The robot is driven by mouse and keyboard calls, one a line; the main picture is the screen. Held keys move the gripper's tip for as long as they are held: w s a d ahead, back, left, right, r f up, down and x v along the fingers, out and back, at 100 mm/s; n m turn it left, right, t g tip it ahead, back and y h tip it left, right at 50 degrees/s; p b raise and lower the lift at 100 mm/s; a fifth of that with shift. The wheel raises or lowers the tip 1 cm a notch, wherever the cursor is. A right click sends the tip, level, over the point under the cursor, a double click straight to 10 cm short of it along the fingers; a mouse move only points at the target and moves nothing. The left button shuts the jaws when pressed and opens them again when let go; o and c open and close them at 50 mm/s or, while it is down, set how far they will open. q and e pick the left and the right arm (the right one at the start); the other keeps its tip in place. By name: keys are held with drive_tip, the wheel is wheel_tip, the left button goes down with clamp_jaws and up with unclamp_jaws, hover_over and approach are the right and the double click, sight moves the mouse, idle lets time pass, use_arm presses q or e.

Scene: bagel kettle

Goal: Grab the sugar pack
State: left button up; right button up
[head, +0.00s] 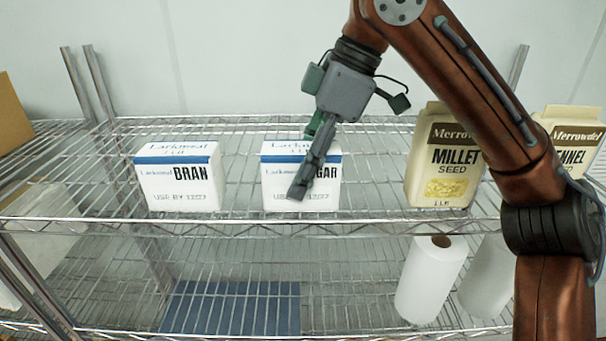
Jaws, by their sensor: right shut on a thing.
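The sugar pack (280,177) is a white box with a blue band on the upper wire shelf, at the middle of the head view. Its label is partly covered, with "GAR" showing. My right gripper (305,180) reaches down over its front and right part. The gripper is shut on the sugar pack; one finger lies across the front face, and the far finger is mostly hidden. The pack appears upright on the shelf. My left gripper does not show.
A similar white bran box (180,178) stands to the left with a clear gap. A millet seed bag (443,160) and another Merrowdale-type bag (577,140) stand to the right. Paper rolls (431,280) and a blue item (232,307) are on the lower shelf.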

drive_tip(key=shift+c, duration=1.2)
drive_tip(key=shift+r, duration=0.1)
